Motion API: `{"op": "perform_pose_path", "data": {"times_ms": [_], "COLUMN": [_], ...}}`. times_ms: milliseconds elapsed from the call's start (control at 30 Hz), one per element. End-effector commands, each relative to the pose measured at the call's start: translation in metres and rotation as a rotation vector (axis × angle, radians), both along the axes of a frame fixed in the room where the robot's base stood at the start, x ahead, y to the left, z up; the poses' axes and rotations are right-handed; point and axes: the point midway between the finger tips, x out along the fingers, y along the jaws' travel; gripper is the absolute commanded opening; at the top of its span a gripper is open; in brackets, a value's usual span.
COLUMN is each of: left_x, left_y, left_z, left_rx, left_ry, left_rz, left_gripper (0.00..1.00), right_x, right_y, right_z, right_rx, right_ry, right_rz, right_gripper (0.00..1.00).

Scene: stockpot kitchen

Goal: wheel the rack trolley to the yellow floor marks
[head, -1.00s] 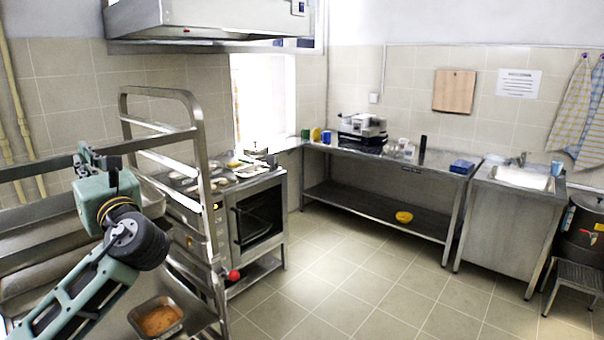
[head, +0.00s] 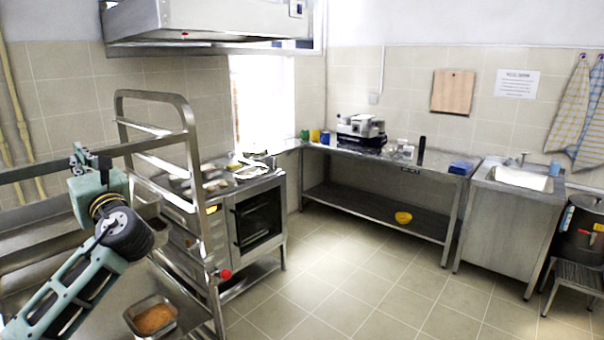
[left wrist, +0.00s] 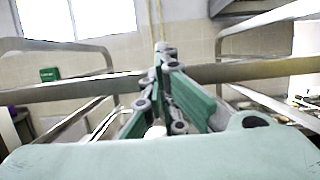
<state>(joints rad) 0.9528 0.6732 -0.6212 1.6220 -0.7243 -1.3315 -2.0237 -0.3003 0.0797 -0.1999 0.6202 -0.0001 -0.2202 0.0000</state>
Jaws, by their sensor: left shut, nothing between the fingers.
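The rack trolley (head: 190,160) is a tall steel frame with shelf rails at the left of the head view, close to me. A steel tray with orange-brown contents (head: 152,318) sits low in it. My left gripper (head: 82,155) is at the trolley's upper crossbar and is shut with nothing between its fingers. In the left wrist view the shut fingers (left wrist: 162,55) overlap the crossbar (left wrist: 70,91); whether they touch it I cannot tell. My right gripper is not in view. No yellow floor marks show.
A steel oven (head: 258,215) stands just behind the trolley. A steel worktable (head: 385,165) and a sink unit (head: 510,220) line the back wall. A step stool (head: 578,275) and a large pot (head: 582,235) are at far right. The tiled floor (head: 350,270) in the middle is clear.

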Motion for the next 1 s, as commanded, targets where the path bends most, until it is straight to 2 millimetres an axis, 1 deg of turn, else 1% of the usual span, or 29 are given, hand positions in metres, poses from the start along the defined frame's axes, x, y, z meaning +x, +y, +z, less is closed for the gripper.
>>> {"op": "perform_pose_path", "data": {"times_ms": [33, 700, 833, 1000], "left_x": [0.0, 0.035, 0.039, 0.04], "left_y": [0.009, 0.047, 0.051, 0.051], "left_z": [0.005, 0.004, 0.003, 0.002], "left_rx": [0.001, 0.001, 0.001, 0.001], "left_ry": [-0.005, -0.004, -0.004, -0.004], "left_rz": [0.015, 0.008, 0.007, 0.004], "left_gripper": [0.0, 0.0, 0.0, 0.0], "right_x": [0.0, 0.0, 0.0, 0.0], "right_y": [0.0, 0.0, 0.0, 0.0], "right_z": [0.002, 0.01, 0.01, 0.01], "right_rx": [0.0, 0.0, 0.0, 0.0], "right_ry": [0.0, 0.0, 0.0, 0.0], "right_rz": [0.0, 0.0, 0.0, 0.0], "right_gripper": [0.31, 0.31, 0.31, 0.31]}}
